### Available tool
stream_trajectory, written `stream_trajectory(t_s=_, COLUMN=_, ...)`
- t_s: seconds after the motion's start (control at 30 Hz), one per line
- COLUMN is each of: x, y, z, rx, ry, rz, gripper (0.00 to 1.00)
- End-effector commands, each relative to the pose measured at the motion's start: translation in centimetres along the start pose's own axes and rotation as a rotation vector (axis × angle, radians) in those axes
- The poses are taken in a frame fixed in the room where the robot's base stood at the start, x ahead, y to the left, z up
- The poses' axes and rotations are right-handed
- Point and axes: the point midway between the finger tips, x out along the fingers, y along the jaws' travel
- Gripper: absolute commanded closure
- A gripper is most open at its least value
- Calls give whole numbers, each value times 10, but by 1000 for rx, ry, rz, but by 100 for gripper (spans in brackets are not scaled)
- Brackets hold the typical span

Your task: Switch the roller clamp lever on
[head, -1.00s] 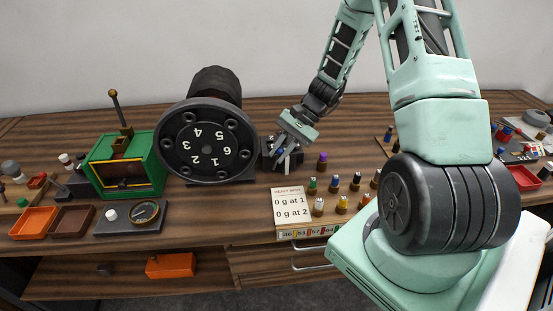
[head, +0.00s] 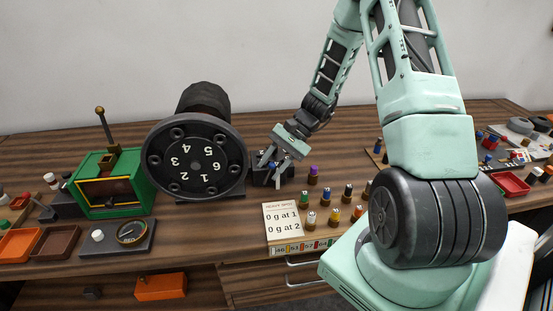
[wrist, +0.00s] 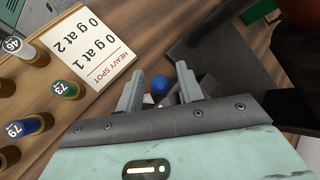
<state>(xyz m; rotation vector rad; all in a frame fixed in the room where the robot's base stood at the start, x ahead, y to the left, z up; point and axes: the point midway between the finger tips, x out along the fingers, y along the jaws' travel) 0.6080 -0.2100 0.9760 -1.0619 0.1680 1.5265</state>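The roller clamp appears to be the dark block (head: 286,160) just right of the big numbered roller disc (head: 195,160). A blue round knob (wrist: 160,84), apparently the lever's end, shows in the wrist view. My gripper (head: 272,163) reaches down over the block, and its fingers hide part of it. In the wrist view my gripper (wrist: 159,84) is open, with the knob between its two fingers and a gap to either side. I cannot tell how deep the knob sits between them, or the lever's tilt.
A green box (head: 112,185) with a ball-topped rod stands left of the disc. A gauge block (head: 118,238) and trays are in front of it. A "heavy spot" card (head: 283,220) and several numbered pegs stand in front of the clamp, close to my gripper.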

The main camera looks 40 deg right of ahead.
Motion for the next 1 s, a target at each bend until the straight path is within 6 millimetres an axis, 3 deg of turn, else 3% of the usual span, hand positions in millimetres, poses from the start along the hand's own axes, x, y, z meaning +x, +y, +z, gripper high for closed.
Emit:
stream_trajectory(t_s=0.27, x=-36, y=0, z=-2, rx=-1, ry=7, rz=-2, gripper=63)
stream_trajectory(t_s=0.7, x=-136, y=0, z=-2, rx=-1, ry=5, rz=-2, gripper=63)
stream_trajectory(t_s=1.0, x=-171, y=0, z=-1, rx=0, ry=2, rz=-1, gripper=63)
